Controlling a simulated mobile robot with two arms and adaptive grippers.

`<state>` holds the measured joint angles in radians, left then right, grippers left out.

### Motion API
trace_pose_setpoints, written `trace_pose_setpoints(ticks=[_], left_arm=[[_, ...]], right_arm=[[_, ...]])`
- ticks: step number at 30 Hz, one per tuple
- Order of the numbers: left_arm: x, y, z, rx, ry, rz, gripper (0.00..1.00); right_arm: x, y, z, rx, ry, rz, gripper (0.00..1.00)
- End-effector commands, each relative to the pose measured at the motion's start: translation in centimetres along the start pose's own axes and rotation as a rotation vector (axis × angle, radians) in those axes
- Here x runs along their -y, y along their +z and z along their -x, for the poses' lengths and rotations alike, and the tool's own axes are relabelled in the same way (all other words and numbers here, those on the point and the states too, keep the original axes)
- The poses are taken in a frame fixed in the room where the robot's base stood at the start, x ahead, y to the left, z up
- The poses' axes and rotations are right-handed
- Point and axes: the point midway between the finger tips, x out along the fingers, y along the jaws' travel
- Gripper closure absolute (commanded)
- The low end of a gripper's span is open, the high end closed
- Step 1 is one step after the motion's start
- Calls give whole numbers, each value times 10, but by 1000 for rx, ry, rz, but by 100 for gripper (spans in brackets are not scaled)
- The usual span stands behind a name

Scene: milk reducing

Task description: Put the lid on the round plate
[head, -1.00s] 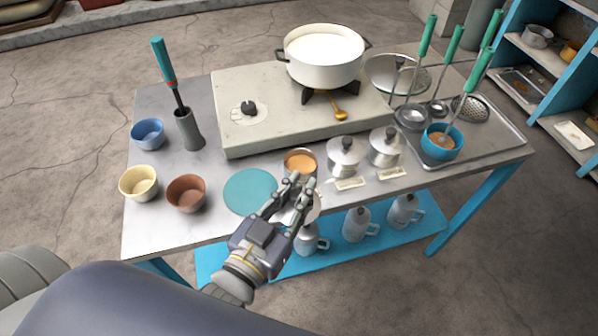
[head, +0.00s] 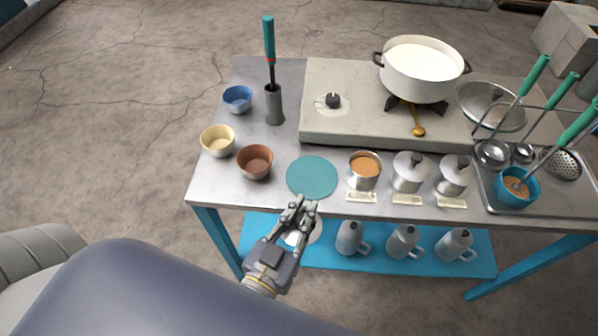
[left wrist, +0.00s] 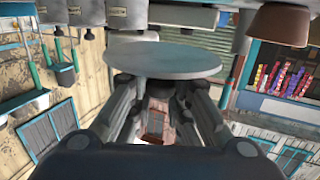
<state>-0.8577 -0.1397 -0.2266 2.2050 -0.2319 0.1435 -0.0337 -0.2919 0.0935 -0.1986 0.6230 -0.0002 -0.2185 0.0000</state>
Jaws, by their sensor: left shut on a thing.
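My left gripper (head: 301,205) is shut on the silver lid (head: 313,234) by its knob. In the left wrist view the lid (left wrist: 162,58) is a grey disc at the fingertips (left wrist: 155,90); the knob is mostly hidden by the fingers. In the head view the lid shows partly behind the fingers, just in front of the table's front edge. The round plate (head: 312,177) is a flat teal disc, empty, on the table just beyond the fingertips. The lid is not over it. My right gripper is not in view.
An open canister (head: 362,178) with orange powder stands right of the plate, with two lidded canisters (head: 409,174) beyond. A brown bowl (head: 255,164) stands close on the left. The stove (head: 350,125) with a white pot (head: 421,78) is behind. Jugs (head: 350,240) stand on the lower shelf.

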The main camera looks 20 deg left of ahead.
Motion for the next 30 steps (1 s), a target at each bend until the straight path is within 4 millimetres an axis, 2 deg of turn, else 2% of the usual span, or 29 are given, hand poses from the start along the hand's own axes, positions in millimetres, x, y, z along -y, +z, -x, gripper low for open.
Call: trace_pose_setpoints(ticks=[5,12,18,28,30], left_arm=[[9,-2,-31,-7,0,-3,100],[24,0,-82,-7,-1,-2,100],[35,3,-122,-5,0,-2,100],[45,5,-153,-3,-1,-1,100],[44,20,-152,4,-1,0,100]], right_arm=[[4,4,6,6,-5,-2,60],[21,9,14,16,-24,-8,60],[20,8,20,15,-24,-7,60],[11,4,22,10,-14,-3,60],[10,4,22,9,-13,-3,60]])
